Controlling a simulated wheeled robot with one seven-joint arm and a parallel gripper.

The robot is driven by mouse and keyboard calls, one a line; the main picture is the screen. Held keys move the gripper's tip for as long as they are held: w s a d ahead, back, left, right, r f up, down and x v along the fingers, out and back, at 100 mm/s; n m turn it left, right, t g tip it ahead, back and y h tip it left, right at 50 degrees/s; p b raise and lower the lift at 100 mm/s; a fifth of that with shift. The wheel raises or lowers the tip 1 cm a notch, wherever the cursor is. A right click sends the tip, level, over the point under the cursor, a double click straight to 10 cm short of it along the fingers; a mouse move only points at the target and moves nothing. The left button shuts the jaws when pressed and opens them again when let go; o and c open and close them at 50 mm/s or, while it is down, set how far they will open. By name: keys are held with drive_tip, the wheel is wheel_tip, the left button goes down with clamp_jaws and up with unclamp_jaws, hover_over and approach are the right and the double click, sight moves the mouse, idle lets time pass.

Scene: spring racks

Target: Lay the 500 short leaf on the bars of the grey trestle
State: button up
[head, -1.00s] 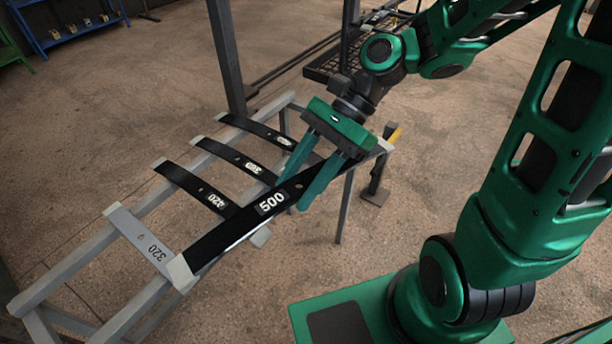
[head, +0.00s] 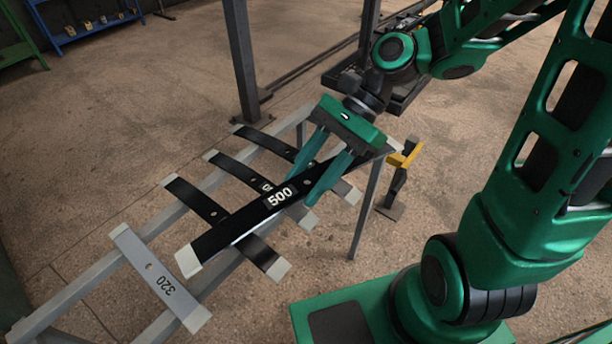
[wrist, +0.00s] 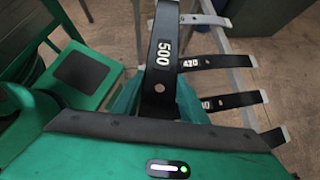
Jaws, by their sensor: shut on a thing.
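My gripper (head: 303,180) is shut on the 500 leaf (head: 235,218), a long black leaf with pale ends and a white 500 label. It also shows in the wrist view (wrist: 163,85), running away between my fingers. The leaf is held slantwise over the grey trestle (head: 80,283) and crosses above several black leaves lying there. It looks raised above them; the exact gap cannot be told. Its far right end is partly behind my gripper.
A grey leaf marked 320 (head: 160,278) lies across the bars at the near left. Black leaves (head: 195,200) lie across the bars farther back, labels mostly hidden; one reads 420 in the wrist view (wrist: 205,63). A dark post (head: 242,65) stands behind. A yellow-topped stand (head: 398,180) is at right.

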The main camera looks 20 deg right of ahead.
drive_tip(key=shift+d, duration=0.1)
drive_tip(key=w+d+f+m+t+h, duration=0.1)
drive_tip(key=w+d+m+t, duration=0.2)
drive_tip(key=w, duration=0.7)
drive_tip(key=w+d+f+m+t+h, duration=0.1)
drive_tip(key=w+d+f+m+t, duration=0.1)
drive_tip(key=w+m, duration=0.5)
drive_tip(key=w+d+f+m+t+h, duration=0.1)
drive_tip(key=w+d+m+t, duration=0.3)
drive_tip(key=w, duration=1)
drive_tip(key=d+t, duration=0.1)
drive_tip(key=d, duration=0.1)
drive_tip(key=shift+w+d+f+m, duration=0.3)
drive_tip(key=shift+w+f+m, duration=0.05)
drive_tip(key=shift+f+m, duration=0.05)
drive_tip(key=shift+f, duration=0.1)
wheel_tip(320, 180, down, 9)
drive_tip(key=shift+f, duration=0.15)
drive_tip(key=o, duration=1.3)
drive_tip(key=shift+f, duration=0.1)
